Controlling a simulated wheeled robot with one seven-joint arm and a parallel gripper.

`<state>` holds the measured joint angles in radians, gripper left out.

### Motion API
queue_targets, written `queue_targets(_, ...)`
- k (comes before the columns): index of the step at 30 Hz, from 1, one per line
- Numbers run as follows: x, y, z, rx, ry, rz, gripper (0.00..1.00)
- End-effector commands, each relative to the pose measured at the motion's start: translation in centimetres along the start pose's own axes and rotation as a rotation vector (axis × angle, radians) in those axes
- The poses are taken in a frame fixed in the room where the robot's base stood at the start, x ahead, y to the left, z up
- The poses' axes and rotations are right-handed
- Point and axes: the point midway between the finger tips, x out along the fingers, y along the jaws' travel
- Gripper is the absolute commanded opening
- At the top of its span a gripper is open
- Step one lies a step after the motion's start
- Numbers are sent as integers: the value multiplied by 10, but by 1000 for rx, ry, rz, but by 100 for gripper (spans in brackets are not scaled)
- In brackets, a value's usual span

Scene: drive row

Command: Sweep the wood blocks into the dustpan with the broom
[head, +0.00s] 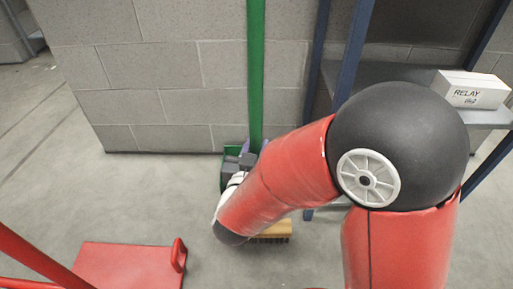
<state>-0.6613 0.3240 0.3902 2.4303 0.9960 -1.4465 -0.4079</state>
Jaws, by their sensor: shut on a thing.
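A green broom handle (255,70) stands upright in front of the wall and runs down to my gripper. My gripper (245,160) is shut on this handle, though my arm hides part of the grip. The broom head (272,231), a tan block with brown bristles, shows below my forearm near the floor. The handle between grip and head is hidden behind my arm. A green dustpan (230,151) shows partly behind my gripper, close to the wall's foot. I cannot make out any wood blocks; my arm covers much of the floor there.
A grey block wall (165,75) closes off the back. A shelf rack with blue posts (345,60) stands at the right and holds a white box marked RELAY (472,90). A red flat platform (125,265) lies at the lower left. The grey floor at left is clear.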

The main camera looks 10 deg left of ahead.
Motion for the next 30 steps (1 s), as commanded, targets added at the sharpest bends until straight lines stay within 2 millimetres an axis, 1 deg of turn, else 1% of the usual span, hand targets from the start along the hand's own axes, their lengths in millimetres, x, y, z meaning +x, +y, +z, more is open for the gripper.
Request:
queue_targets(3,-5,-3,0,0,5,-2,0)
queue_targets(7,-5,-3,5,0,4,-1,0)
queue_targets(29,-5,-3,56,0,4,-2,0)
queue_targets(30,-2,-3,53,2,5,0,0)
